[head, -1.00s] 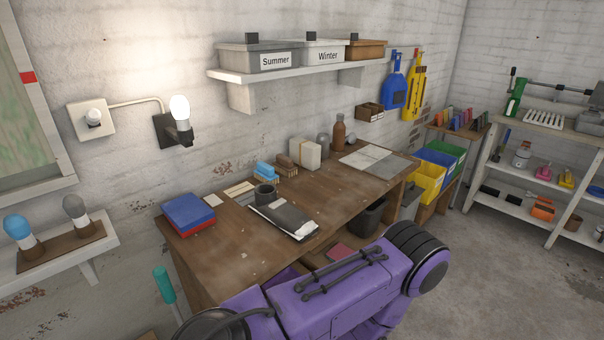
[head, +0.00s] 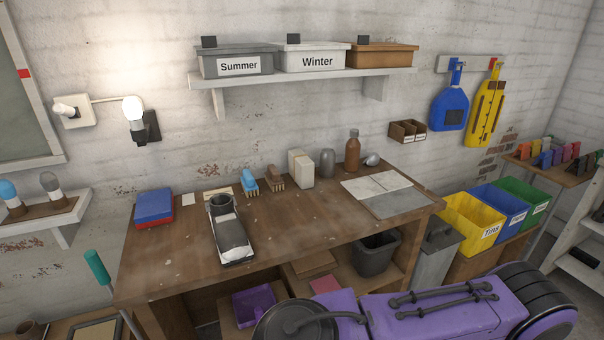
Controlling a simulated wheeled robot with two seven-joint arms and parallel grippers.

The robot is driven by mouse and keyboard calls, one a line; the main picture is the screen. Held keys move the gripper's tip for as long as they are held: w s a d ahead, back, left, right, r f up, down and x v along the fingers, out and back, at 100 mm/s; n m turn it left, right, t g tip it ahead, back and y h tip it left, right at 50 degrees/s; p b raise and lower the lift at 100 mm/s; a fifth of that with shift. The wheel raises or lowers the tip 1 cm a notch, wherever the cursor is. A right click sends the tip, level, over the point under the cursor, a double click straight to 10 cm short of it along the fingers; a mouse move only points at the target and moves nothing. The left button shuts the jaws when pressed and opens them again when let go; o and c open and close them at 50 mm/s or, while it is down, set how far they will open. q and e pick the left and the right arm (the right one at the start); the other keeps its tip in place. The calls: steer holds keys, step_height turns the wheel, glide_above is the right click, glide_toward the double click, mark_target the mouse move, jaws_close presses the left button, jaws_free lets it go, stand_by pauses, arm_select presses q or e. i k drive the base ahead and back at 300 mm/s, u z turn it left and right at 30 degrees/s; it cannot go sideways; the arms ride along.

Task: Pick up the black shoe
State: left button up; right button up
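The black shoe (head: 231,232) lies on the wooden workbench (head: 190,255), left of its middle and close to the front edge. It has a dark round opening at the far end, pale grey-white patches on top and a light sole edge. Its near end points toward me. Nothing touches it from above. Neither gripper shows in the head view; only purple parts of my own body show at the bottom.
A blue and red box (head: 154,208), blue brush (head: 249,182), brown brush (head: 275,177), white block (head: 301,169), brown bottle (head: 352,151) and grey tiles (head: 400,202) are on the bench. Yellow bin (head: 468,224) stands right. A shelf (head: 300,79) hangs above. The bench front is clear beside the shoe.

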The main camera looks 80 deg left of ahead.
mark_target(233, 245)
steer(key=i, duration=0.1)
steer(key=u, duration=1.55)
